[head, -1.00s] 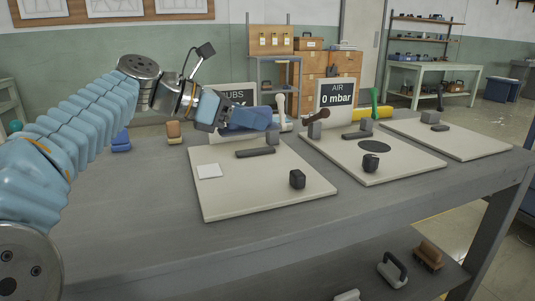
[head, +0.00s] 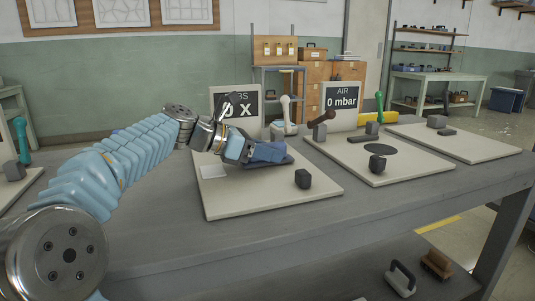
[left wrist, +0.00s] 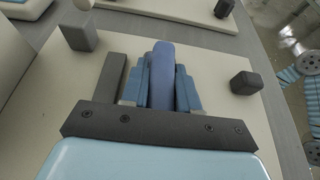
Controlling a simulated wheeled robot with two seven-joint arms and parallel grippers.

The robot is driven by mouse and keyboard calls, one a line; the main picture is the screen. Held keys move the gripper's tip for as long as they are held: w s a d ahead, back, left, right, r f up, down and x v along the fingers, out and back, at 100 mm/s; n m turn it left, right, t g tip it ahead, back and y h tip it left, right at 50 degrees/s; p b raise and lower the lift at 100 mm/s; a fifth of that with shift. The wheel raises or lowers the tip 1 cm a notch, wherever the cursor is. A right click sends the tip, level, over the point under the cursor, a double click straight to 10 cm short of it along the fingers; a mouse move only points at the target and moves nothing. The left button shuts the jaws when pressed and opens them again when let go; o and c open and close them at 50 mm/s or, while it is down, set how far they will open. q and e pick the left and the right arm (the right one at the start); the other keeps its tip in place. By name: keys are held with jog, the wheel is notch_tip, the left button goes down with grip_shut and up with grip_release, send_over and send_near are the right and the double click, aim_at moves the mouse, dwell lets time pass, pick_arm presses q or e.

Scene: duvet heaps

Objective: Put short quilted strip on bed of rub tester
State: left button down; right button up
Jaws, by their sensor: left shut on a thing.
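My left gripper (head: 250,152) is shut on the short quilted strip (head: 269,152), which is blue and folded over. In the left wrist view the strip (left wrist: 162,72) stands between the two blue fingers. The rub tester has a pale board (head: 245,203) and a dark sign (head: 245,107) whose lettering my arm partly covers. The gripper holds the strip low over the back middle of this board; I cannot tell if it touches. A dark bar (left wrist: 108,77) lies beside the left finger in the wrist view. My right gripper is not in view.
To the right is another board with a black disc (head: 380,149) and an "AIR 0 mbar" sign (head: 342,97). A third board (head: 470,148) lies beyond. The grey table front (head: 180,225) is clear.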

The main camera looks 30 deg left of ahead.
pick_arm(q)
jog(key=shift+f, duration=0.1)
jog(key=c, duration=0.8)
grip_release()
jog(key=shift+c, duration=0.2)
jog(key=shift+s+a+r, duration=0.1)
jog(key=shift+s+r, duration=0.05)
jog(key=shift+r, duration=0.1)
jog(key=p+v, duration=0.1)
jog(key=v, duration=1)
jog(key=shift+s+a+p, duration=0.25)
jog(key=shift+p, duration=0.1)
